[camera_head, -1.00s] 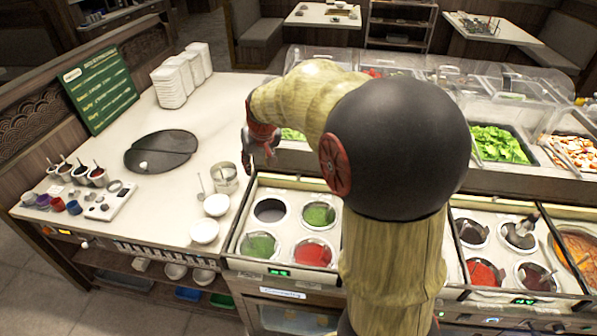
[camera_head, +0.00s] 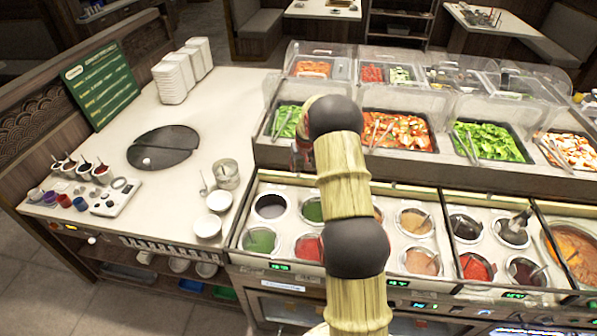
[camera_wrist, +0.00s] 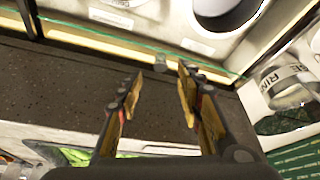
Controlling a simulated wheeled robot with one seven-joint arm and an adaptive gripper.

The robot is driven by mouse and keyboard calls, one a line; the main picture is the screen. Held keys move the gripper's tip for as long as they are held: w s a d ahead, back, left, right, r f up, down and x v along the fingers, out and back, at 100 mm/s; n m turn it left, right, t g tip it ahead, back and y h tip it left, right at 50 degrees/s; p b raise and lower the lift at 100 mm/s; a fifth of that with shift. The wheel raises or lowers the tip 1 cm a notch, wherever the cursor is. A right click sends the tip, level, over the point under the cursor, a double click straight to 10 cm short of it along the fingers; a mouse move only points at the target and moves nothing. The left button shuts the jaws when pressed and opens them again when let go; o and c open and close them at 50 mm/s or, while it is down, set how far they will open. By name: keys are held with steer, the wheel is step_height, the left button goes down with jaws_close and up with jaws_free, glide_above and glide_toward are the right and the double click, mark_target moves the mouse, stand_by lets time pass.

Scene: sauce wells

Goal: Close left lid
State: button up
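The left sauce station (camera_head: 243,238) stands open, with its dark (camera_head: 270,206), green and red wells uncovered. I cannot make out a separate lid for certain; a thin green-tinted edge (camera_wrist: 95,31) runs along the back of the wells in the wrist view and may belong to it. A small grey piece (camera_wrist: 160,62) sits on that line. My gripper (camera_wrist: 160,76) is open and empty, its two fingers apart above the dark strip behind the wells, with the grey piece beyond the fingertips. In the head view my gripper (camera_head: 300,155) is small and partly hidden by my arm.
A metal canister (camera_head: 226,175) and white bowls (camera_head: 219,201) stand left of the station. Salad pans under clear covers (camera_head: 396,129) lie behind. More sauce wells (camera_head: 476,266) lie to the right. The white counter (camera_head: 225,105) is largely free around a round dark plate (camera_head: 163,148).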

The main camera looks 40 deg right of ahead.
mark_target(298, 172)
steer(key=shift+x, duration=3.15)
steer(key=shift+c, duration=0.7)
steer(key=c, duration=0.8)
jaws_close()
